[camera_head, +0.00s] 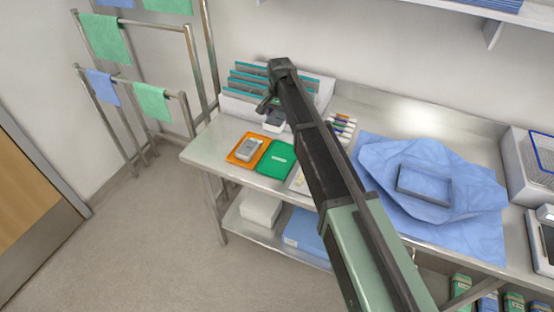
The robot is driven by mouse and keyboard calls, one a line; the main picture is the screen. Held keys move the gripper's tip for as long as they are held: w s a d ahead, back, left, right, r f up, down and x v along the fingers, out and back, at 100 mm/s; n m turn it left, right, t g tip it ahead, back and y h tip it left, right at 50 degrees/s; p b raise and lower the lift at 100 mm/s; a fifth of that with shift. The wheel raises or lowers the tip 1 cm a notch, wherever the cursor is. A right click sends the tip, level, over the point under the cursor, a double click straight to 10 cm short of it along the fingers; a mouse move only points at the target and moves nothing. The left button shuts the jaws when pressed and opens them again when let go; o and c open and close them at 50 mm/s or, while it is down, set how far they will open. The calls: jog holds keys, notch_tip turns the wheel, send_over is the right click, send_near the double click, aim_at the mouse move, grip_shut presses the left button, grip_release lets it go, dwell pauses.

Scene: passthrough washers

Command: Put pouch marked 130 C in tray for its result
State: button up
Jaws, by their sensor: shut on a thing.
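My gripper (267,106) is above the back left of the steel bench, in front of the upright rack. It is shut on a small pale pouch-like item (274,121), partly hidden by the fingers and arm. No marking on it can be read from here. An orange tray (235,158) lies at the bench's front left with a grey item (249,149) on it. A green tray (277,160) with a small white label lies just right of it and looks empty. A pale tray (299,182) is mostly hidden behind my arm.
A rack (238,104) with upright teal-edged dividers stands at the back left. Several marker-like items (343,125) lie right of my arm. A wire basket (540,160) stands far right.

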aim_at(279, 159)
notch_tip(279, 159, down, 20)
jog(key=b, duration=1.8)
jog(key=shift+b, duration=0.4)
jog(key=shift+r, duration=0.3)
jog(key=shift+f, duration=0.2)
jog(key=o, duration=0.9)
jog(key=shift+o, duration=0.2)
jog(key=shift+r, duration=0.1)
notch_tip(279, 159, up, 12)
jog(key=p, duration=1.2)
jog(key=shift+r+p, duration=0.15)
jog(key=shift+p, duration=0.15)
